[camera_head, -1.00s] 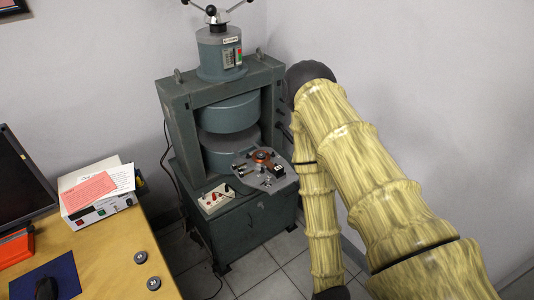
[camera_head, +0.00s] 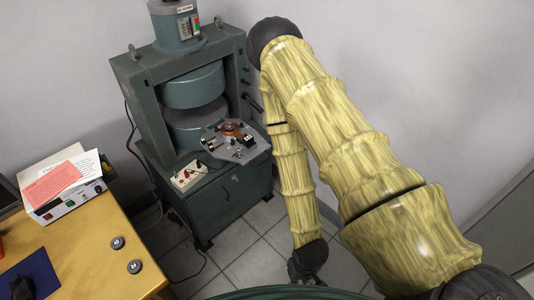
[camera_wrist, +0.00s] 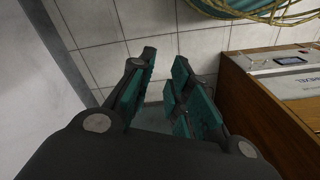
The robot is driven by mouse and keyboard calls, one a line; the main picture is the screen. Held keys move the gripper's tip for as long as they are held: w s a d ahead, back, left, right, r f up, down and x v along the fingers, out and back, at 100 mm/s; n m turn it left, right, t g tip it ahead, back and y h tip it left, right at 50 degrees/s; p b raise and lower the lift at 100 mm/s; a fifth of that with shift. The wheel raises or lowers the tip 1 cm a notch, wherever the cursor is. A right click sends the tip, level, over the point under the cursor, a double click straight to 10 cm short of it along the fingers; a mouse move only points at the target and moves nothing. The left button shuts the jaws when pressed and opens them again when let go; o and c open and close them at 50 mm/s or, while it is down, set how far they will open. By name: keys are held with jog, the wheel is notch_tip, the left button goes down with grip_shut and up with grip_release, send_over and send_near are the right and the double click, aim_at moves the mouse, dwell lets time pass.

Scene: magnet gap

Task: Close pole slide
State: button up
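A grey-green magnet frame (camera_head: 133,102) stands against the wall, with an upper round pole (camera_head: 193,87) and a lower round pole (camera_head: 195,120) and a gap between them. A flat grey slide plate (camera_head: 257,149) sticks out at the front right of the gap.
A control box (camera_head: 188,175) sits on the magnet's cabinet. A wooden desk (camera_head: 85,245) at left holds an instrument (camera_head: 66,200) with papers and two small round knobs.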

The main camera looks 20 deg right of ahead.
jog(key=w+d+m+t+b, duration=0.1)
jog(key=w, duration=0.2)
jog(key=w+d+f+t+b, duration=0.1)
jog(key=w+b, duration=0.1)
jog(key=w, duration=0.2)
jog(key=w+d+f+m+b, duration=0.1)
jog(key=w+b, duration=0.1)
jog(key=w, duration=0.1)
jog(key=shift+w+d+f+m+t+y, duration=0.2)
jog(key=shift+w+m+t+y, duration=0.1)
jog(key=shift+t+y, duration=0.1)
grip_shut()
jog(key=w+d+r+m+t+y+b, duration=0.15)
jog(key=w+d+m+t+b, duration=0.3)
jog(key=w+b, duration=0.65)
jog(key=w+d+r+m+t+y+b, duration=0.4)
jog(key=w+d+r+m+t+b, duration=0.2)
jog(key=w+d+r+t+b, duration=0.6)
jog(key=w+a+f+g+b, duration=0.1)
jog(key=w+a+g+b, duration=0.2)
jog(key=w, duration=0.8)
jog(key=shift+a+f+b, duration=0.25)
jog(key=shift+a+b, duration=0.8)
jog(key=shift+a, duration=0.4)
jog(key=shift+w, duration=0.15)
